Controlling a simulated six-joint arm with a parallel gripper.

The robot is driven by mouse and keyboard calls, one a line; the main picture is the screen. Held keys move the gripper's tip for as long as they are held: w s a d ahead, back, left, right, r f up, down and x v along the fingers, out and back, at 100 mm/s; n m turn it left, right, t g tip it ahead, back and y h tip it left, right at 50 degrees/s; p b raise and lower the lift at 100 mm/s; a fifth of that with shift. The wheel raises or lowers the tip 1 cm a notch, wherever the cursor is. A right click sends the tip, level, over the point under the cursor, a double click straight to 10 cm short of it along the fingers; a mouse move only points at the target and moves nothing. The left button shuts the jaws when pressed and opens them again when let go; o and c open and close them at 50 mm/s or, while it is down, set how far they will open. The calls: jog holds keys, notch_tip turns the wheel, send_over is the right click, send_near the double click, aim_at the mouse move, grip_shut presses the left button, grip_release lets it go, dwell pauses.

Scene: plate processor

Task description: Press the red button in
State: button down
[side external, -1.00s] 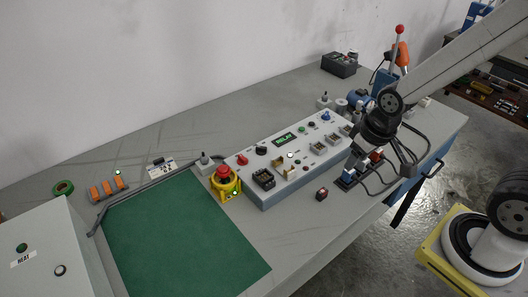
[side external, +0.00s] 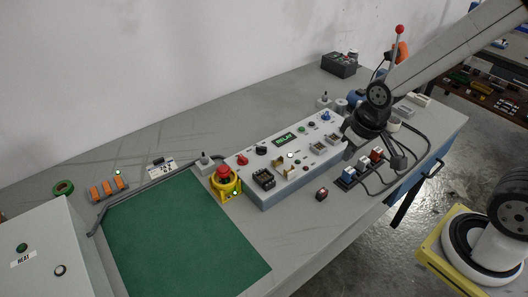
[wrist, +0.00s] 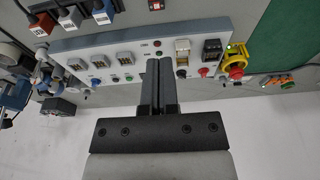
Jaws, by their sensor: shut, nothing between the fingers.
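Several red controls show, and I cannot tell which one is the task's red button. A small black box with a red top (side external: 322,194) sits on the bench in front of the panel; it also shows at the top of the wrist view (wrist: 154,5). A red mushroom button (side external: 223,171) tops a yellow box at the panel's left end. A red knob (side external: 243,160) is on the panel, and a small red round control (wrist: 158,43) shows beyond my fingertips in the wrist view. My gripper (wrist: 158,62) is shut and empty, over the panel and apart from these controls.
The white control panel (side external: 270,188) carries knobs, switches and sockets. A green mat (side external: 180,240) covers the left bench. The bench front is mostly clear.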

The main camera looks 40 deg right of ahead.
jog(key=w+a+r+g, duration=0.15)
jog(key=w+a, duration=0.25)
jog(key=w, duration=0.4)
jog(key=w+a+r, duration=0.2)
jog(key=w+a, duration=0.2)
jog(key=w, duration=0.3)
jog(key=r+g, duration=0.1)
send_over(223, 167)
jog(key=shift+a, duration=0.1)
notch_tip(223, 167, down, 14)
jog(key=shift+r, duration=0.1)
dwell(0.9)
